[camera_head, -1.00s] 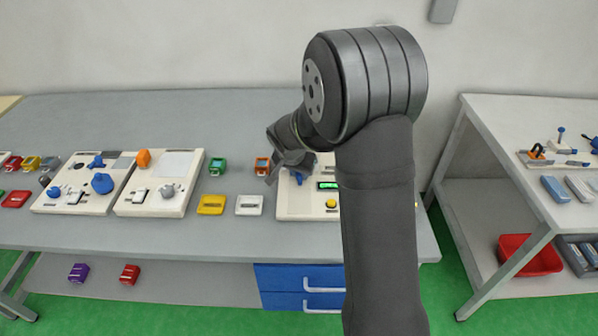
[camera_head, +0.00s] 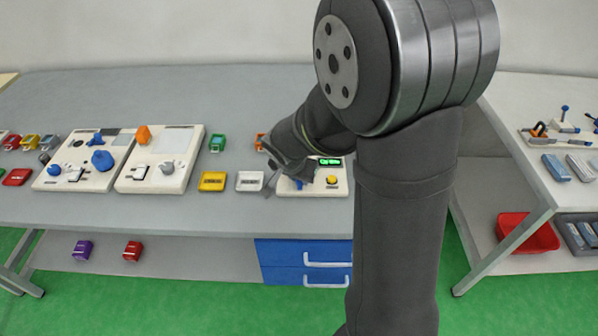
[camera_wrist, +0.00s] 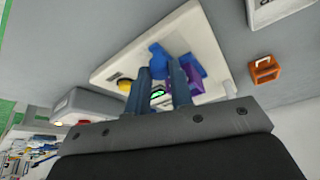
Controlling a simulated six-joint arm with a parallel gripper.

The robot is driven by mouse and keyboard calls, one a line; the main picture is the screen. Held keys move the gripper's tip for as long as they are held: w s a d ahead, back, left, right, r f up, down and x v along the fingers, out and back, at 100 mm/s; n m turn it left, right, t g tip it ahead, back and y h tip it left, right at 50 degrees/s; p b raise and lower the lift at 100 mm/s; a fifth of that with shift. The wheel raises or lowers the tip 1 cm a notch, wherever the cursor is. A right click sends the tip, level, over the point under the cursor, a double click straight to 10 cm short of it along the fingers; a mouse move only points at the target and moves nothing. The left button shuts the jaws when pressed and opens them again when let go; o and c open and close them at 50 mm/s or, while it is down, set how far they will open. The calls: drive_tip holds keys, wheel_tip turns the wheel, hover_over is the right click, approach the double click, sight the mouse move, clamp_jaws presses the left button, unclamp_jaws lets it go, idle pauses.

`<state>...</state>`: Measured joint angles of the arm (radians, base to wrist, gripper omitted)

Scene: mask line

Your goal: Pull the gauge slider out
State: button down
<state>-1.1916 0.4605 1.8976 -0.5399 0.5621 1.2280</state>
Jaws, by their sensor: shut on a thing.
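The gauge panel (camera_head: 338,189) is a cream plate at the right end of the table. It carries a lit green display (camera_head: 330,162) and a yellow button (camera_head: 332,180). A purple part (camera_wrist: 170,76) shows beside the right finger.
A white tray (camera_head: 250,181) and a yellow tray (camera_head: 212,181) stand left of the panel. An orange block (camera_head: 260,141) is behind it. Two other panels (camera_head: 133,178) (camera_head: 52,183) are farther left. A second table with a red bin (camera_head: 527,235) beneath stands at right.

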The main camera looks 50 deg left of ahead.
drive_tip(key=shift+s+d, duration=0.1)
drive_tip(key=shift+d, duration=0.05)
drive_tip(key=c, duration=1.3)
unclamp_jaws()
drive_tip(key=v, duration=1.7)
drive_tip(key=shift+r, duration=0.2)
drive_tip(key=x, duration=1.7)
drive_tip(key=shift+f, duration=0.2)
